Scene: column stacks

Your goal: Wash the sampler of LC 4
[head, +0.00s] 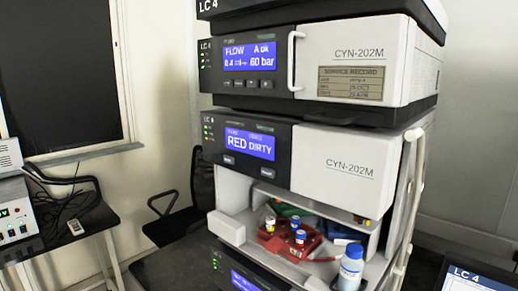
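The LC 4 stack fills the middle of the head view, with an "LC 4" label on its top unit (225,12). Green and blue items sit partly hidden behind the rack. A white bottle (350,272) with a blue cap stands at the bay's front right. Neither gripper is in view.
Above the sampler is a pump unit (370,60) showing "FLOW" and "60 bar". Another display unit (240,275) is below. A white tubular handle (408,200) runs along the stack's right side. A black chair (180,210) and a bench (75,222) stand left; a screen (475,278) is lower right.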

